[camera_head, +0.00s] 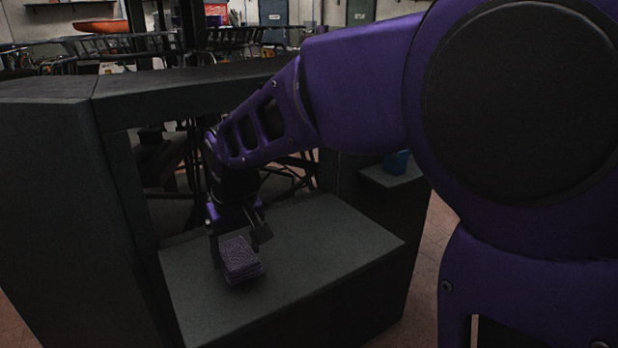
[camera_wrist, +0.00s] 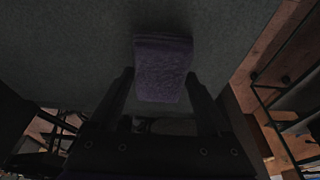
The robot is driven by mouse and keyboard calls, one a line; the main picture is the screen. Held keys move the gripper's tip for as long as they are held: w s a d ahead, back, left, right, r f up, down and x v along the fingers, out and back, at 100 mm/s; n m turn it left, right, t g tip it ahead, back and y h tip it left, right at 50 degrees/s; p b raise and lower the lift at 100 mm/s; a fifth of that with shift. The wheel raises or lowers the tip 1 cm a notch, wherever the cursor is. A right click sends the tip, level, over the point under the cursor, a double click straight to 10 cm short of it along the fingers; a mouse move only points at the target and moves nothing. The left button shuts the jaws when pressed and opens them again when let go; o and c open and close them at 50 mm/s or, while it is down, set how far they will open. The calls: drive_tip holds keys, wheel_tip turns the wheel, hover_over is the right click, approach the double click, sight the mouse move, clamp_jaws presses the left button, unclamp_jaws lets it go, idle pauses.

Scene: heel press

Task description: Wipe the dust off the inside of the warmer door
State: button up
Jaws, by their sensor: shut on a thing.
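My gripper (camera_head: 238,237) is shut on a purple block like a sponge or folded cloth (camera_head: 240,260). In the wrist view the block (camera_wrist: 163,68) shows at the tips of the two fingers (camera_wrist: 160,90). The block is over the near-left part of a flat, dark grey panel (camera_head: 330,245), which looks like the warmer door lying open with its inside up. The panel also fills much of the wrist view (camera_wrist: 60,50). I cannot tell whether the block touches it. No dust can be made out in this dim light.
A dark frame (camera_head: 122,180) with an open middle stands behind the panel, its top bar (camera_head: 180,88) above my wrist. A blue thing (camera_head: 397,162) sits on a ledge at the right. The panel's right part is clear.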

drive_tip(key=shift+d+r+p, duration=0.1)
drive_tip(key=shift+r+p, duration=2.05)
drive_tip(key=shift+r, duration=0.7)
